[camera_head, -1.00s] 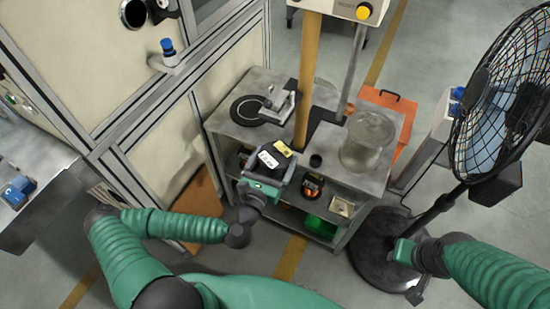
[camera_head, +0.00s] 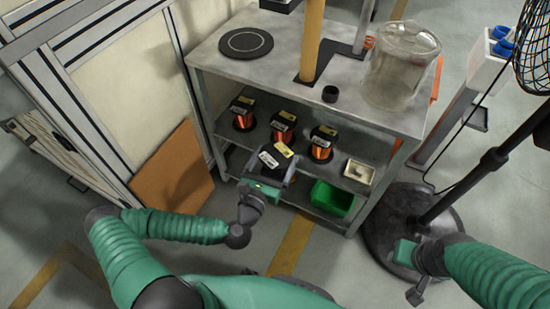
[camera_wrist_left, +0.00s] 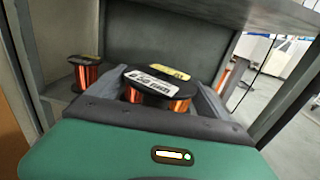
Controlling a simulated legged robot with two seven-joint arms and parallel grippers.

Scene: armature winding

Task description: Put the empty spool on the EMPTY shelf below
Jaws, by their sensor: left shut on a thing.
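My left gripper (camera_head: 274,166) is shut on a spool (camera_head: 270,160) with a black top flange, one white label and one yellow label. It holds the spool upright in front of the cart's middle shelf. In the left wrist view the labelled spool (camera_wrist_left: 155,82) sits between the fingers; copper shows below its flange, but I cannot tell whether that is its own wire or a spool behind. The lower shelf (camera_head: 236,160) is partly hidden by my gripper and the middle shelf. My right gripper (camera_head: 418,290) is low at the right, near the fan base, its jaws unclear.
Three copper-wound spools (camera_head: 283,127) stand on the middle shelf, with a cream tray (camera_head: 358,172) at right. A green bin (camera_head: 333,199) is lower right. The cart top (camera_head: 215,62) holds a black disc (camera_head: 246,43) and a clear jar (camera_head: 400,65). A fan base (camera_head: 385,225) stands right.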

